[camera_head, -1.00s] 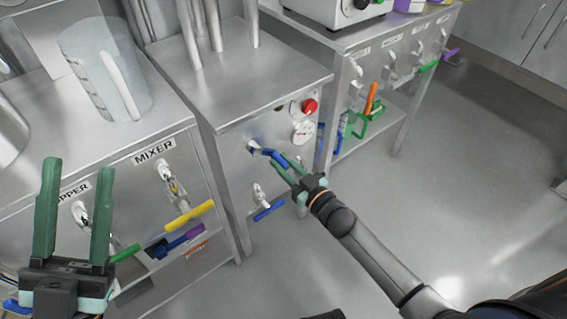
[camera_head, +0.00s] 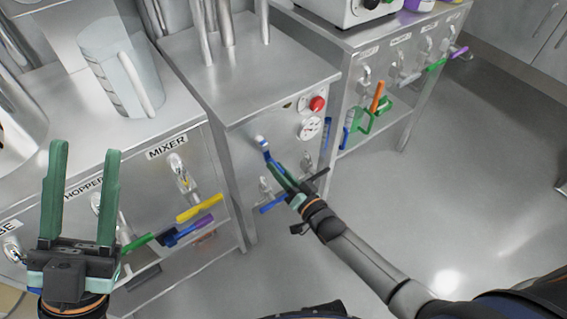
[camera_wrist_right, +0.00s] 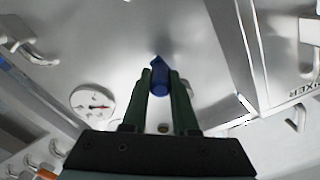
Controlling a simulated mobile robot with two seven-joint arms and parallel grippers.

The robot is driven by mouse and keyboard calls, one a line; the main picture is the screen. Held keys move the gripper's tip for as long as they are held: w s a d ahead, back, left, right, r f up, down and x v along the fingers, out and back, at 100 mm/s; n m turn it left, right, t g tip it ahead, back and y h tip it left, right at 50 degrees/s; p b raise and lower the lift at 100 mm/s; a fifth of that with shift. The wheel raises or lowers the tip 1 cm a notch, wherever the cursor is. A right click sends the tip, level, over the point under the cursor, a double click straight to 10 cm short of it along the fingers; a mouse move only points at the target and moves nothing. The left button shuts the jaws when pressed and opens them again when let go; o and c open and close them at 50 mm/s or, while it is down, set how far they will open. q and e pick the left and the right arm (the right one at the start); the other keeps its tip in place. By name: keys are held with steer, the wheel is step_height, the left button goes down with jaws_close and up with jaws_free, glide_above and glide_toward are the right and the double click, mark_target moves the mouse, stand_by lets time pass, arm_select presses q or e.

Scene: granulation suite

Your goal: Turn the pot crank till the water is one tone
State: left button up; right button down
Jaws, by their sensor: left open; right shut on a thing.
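The blue-handled crank (camera_head: 267,153) is on the front panel of the middle steel cabinet. Its arm points down and slightly right from its hub. My right gripper (camera_head: 277,172) is shut on the blue crank handle, and its fingers hide part of it. The right wrist view shows the blue handle (camera_wrist_right: 159,82) between the two green fingers. My left gripper (camera_head: 84,150) is open and empty, in front of the left bench. I cannot make out any pot interior or water.
A red button (camera_head: 317,104) and a round gauge (camera_head: 309,128) are right of the crank. A clear jug (camera_head: 118,70) stands on the left bench above yellow, purple and green handles. The floor at right is clear.

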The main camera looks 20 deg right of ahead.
steer(key=shift+s+a+m, duration=0.15)
steer(key=shift+a+m, duration=0.15)
steer(key=shift+m, duration=0.3)
steer(key=shift+a+f+m, duration=0.1)
steer(key=shift+a+m, duration=0.15)
steer(key=shift+m, duration=0.15)
arm_select(q)
steer(key=shift+w+a+f+n+y, duration=0.15)
steer(key=shift+w+f+n+y, duration=0.75)
steer(key=shift+y, duration=0.4)
arm_select(e)
steer(key=s+a+r+m, duration=0.1)
steer(key=r+m, duration=0.3)
steer(key=m, duration=0.7)
steer(key=a+r+m, duration=0.3)
steer(key=r+m, duration=0.2)
steer(key=m, duration=0.7)
steer(key=shift+s+a+m, duration=0.3)
steer(key=shift+s+a, duration=0.05)
steer(key=shift+s, duration=0.05)
arm_select(q)
steer(key=shift+w, duration=0.1)
